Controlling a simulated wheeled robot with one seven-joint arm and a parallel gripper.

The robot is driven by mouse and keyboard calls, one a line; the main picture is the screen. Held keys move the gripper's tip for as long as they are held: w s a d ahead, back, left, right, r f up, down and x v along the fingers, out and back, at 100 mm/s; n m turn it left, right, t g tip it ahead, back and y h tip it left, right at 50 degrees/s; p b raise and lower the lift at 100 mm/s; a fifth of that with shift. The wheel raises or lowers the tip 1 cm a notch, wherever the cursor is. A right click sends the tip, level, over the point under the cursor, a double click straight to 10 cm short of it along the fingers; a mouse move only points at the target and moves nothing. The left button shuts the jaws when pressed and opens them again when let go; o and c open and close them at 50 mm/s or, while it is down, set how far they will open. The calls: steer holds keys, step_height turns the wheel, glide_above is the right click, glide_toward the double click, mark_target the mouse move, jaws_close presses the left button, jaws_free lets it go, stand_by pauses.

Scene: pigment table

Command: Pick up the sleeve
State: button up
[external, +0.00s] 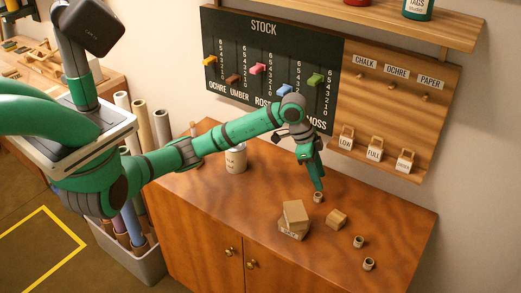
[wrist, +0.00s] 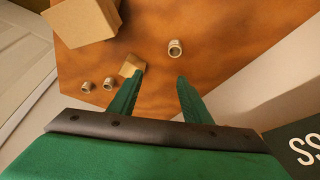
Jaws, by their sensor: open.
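Three small grey hollow cylinders that look like sleeves stand on the wooden cabinet top; I cannot tell which one the task means. One sleeve (external: 318,197) is just below my gripper (external: 319,184), and appears in the wrist view (wrist: 175,48) beyond the fingertips. A second sleeve (external: 359,241) and a third sleeve (external: 369,264) stand nearer the front right corner; both show at the left in the wrist view. My gripper (wrist: 160,76) is open and empty, pointing down, its fingers apart.
A pale canister (external: 236,160) stands at the back left. The stock board (external: 270,65) and a hook panel (external: 395,100) are on the wall behind.

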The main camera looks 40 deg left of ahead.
steer(key=shift+y, duration=0.6)
steer(key=f, duration=0.3)
steer(key=w+f, duration=0.1)
steer(key=f, duration=0.2)
steer(key=w+f, duration=0.1)
steer(key=f, duration=0.2)
steer(key=shift+w+a+f, duration=0.15)
steer(key=shift+a+f, duration=0.15)
jaws_close()
